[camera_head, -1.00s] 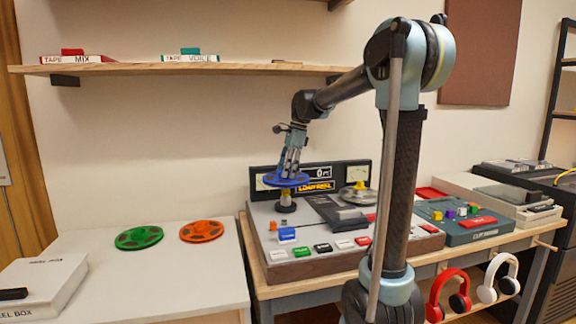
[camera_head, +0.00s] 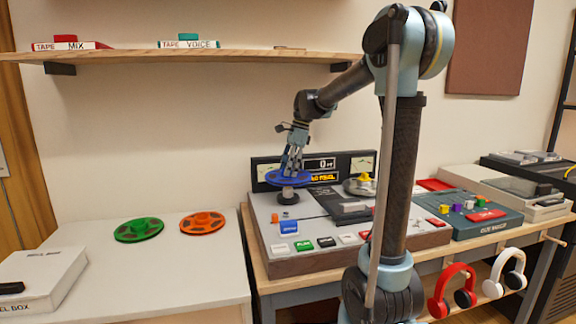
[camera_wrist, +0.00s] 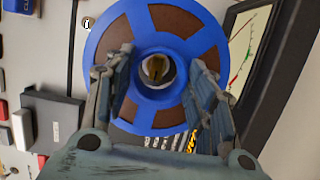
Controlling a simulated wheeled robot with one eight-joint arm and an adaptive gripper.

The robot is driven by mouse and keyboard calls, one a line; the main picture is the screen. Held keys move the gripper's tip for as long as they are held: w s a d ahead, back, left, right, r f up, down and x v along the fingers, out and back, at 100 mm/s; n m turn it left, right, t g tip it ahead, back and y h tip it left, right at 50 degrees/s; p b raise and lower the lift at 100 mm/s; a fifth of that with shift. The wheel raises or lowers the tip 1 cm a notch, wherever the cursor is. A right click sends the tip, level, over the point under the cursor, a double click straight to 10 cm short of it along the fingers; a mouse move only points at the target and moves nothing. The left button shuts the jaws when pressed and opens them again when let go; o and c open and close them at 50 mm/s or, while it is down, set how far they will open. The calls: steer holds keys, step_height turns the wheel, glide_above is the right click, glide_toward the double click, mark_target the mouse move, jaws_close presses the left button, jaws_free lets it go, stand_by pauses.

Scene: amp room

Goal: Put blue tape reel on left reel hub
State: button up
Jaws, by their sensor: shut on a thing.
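The blue tape reel (camera_head: 280,180) is tilted a little over the left reel hub (camera_head: 288,196) on the tape deck (camera_head: 320,250). My gripper (camera_head: 291,170) is shut on the reel's middle from above. In the wrist view the blue reel (camera_wrist: 106,45) has brown windows, and my gripper (camera_wrist: 162,62) has a finger on each side of its centre. A brassy post top, likely the hub (camera_wrist: 156,68), shows through the reel's centre hole. The hub's lower part shows below the reel in the head view; I cannot tell how far it enters the hole.
A grey reel (camera_head: 360,187) with a yellow knob is on the deck's right side. A meter panel (camera_head: 258,168) stands close behind. Green (camera_head: 139,229) and orange (camera_head: 202,223) reels lie on the left table. A shelf (camera_head: 200,55) hangs above.

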steer(key=shift+f, duration=1.35)
steer(key=shift+f, duration=0.1)
steer(key=shift+f, duration=2.05)
stand_by(0.6)
steer(key=o, duration=1.4)
steer(key=shift+s, duration=0.1)
steer(key=v, duration=1.2)
